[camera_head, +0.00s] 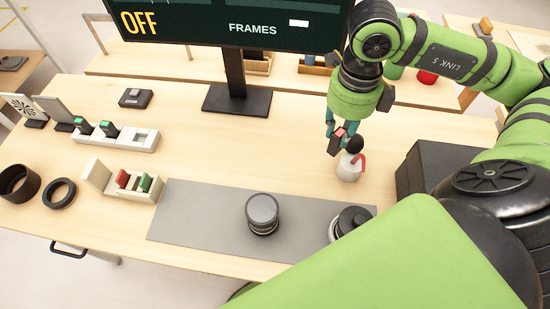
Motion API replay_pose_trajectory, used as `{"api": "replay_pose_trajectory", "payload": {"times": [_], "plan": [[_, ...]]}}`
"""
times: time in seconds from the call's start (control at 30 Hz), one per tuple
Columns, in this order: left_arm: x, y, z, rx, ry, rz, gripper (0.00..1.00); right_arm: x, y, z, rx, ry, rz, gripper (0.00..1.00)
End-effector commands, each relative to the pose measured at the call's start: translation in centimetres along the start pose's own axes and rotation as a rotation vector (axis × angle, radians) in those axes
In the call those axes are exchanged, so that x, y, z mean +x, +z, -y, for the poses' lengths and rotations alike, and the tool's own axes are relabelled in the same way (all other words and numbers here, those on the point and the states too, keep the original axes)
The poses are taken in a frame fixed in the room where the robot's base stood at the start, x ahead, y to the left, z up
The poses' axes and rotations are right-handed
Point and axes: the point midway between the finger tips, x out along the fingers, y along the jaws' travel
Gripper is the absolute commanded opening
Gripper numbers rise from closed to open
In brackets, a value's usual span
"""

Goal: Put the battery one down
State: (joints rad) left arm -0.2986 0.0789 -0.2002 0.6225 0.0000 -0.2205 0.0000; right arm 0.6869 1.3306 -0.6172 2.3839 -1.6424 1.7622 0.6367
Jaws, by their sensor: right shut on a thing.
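My left gripper is not in view.
A grey mat (195,215) bears a lens (262,213) and another round black item (350,221). A box with red and green cards (125,180), black rings (59,193) and a small dark device (135,98) lie left. A monitor stand (236,98) and dark box (425,168) are obstacles.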

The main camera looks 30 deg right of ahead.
Motion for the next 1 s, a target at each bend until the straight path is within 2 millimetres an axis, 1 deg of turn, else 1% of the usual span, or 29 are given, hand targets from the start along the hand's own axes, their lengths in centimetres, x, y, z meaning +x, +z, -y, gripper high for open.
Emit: {"api": "replay_pose_trajectory", "payload": {"times": [0.03, 0.1, 0.27, 1.0], "plan": [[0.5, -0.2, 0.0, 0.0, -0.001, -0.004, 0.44, 0.4, 0.6, -0.7, 0.043, 0.001, 0.005, 0.0], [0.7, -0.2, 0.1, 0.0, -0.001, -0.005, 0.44, 0.6, 1.0, -1.3, 0.103, 0.001, 0.005, 0.0], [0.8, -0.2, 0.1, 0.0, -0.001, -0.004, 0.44, 0.8, 1.5, -1.9, 0.173, -0.001, 0.0, 0.0], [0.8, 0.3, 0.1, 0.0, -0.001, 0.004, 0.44, 0.8, 1.4, -1.9, 0.18, 0.001, -0.001, 0.0]]}}
